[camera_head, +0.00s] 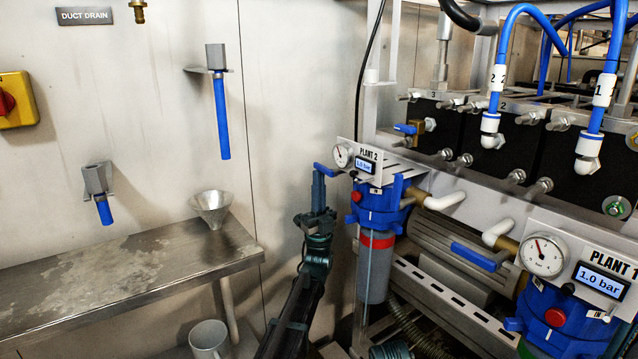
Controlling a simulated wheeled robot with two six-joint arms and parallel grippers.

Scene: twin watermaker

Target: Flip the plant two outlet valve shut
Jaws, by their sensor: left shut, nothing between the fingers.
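The plant two unit has a white panel (367,163) marked PLANT 2 with a gauge and a 1.0 bar display, above a blue filter head (382,208). A blue lever (326,170), which I take for its outlet valve handle, sticks out to the left of the panel, nearly level. My left gripper (318,188) comes up from below with its fingers shut and empty. Its fingertips are right at the lever's outer end and partly overlap it; I cannot tell whether they touch. My right gripper is not in view.
The plant one panel (580,268) and its blue lever (473,256) are at the lower right. A brass valve with a blue handle (405,129) sits behind plant two. A steel shelf (130,275) with a funnel (211,207) is on the left.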

